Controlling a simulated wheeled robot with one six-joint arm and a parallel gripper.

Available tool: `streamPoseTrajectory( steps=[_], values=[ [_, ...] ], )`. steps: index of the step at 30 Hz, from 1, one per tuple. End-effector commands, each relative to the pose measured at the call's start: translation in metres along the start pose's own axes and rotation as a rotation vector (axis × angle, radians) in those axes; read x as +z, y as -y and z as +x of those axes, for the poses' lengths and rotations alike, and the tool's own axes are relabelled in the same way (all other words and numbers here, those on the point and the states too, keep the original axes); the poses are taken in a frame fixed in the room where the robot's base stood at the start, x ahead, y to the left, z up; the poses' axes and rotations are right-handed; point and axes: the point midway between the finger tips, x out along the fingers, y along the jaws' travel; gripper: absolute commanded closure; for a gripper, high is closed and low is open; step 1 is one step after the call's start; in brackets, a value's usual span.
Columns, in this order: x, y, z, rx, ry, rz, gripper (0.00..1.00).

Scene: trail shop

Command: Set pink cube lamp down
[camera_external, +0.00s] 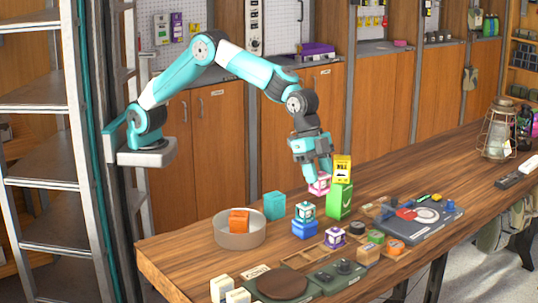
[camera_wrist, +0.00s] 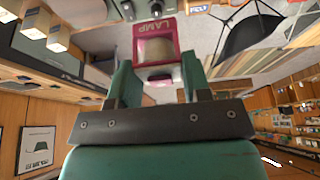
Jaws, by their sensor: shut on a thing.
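The pink cube lamp (camera_external: 319,185) hangs between the fingers of my gripper (camera_external: 318,172), which is shut on it above the wooden bench. In the wrist view the lamp (camera_wrist: 154,42) is a pink-framed cube with "LAMP" lettering, between the two green fingers of my gripper (camera_wrist: 155,75). In the external view the fingers cover its upper part. I cannot tell exactly how far it is above the bench.
A green box (camera_external: 339,201) with a yellow box (camera_external: 343,168) on top stands just right of the lamp. A teal-and-white lamp sits on a blue block (camera_external: 305,229) in front. A round tray (camera_external: 239,238) holds an orange cube. A purple lamp (camera_external: 335,238) stands nearby.

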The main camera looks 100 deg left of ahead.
Motion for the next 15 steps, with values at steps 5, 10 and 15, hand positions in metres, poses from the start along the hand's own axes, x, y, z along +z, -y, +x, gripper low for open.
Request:
streamPoseTrajectory(
  steps=[5, 10, 15],
  values=[
    [-0.003, -0.034, -0.002, 0.001, -0.003, 0.009, 0.81],
    [-0.002, -0.064, -0.004, 0.0, -0.001, 0.005, 0.81],
    [0.009, -0.07, 0.018, 0.0, 0.005, 0.0, 0.81]
  ],
)
